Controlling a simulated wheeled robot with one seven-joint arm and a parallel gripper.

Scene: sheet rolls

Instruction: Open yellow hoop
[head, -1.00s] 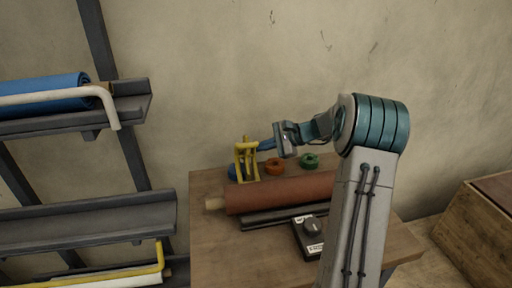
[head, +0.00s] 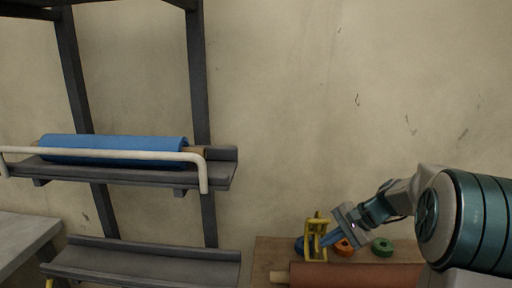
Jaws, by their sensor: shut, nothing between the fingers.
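The yellow hoop (head: 49,283) shows only as a small piece at the bottom left edge of the head view, below the lower empty shelf; most of it is out of frame. My gripper (head: 329,239) is shut and empty at the lower right, in front of or beside a yellow frame-like item (head: 316,247) on the wooden table. It is far to the right of the yellow hoop. I cannot tell whether my gripper touches the yellow item.
A white hoop (head: 100,153) spans a blue roll (head: 110,146) on the upper shelf. The lower shelf (head: 150,262) is bare. The table (head: 262,262) holds a reddish roll (head: 355,276), and orange (head: 344,247) and green (head: 382,246) rings. A grey surface (head: 20,238) stands at left.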

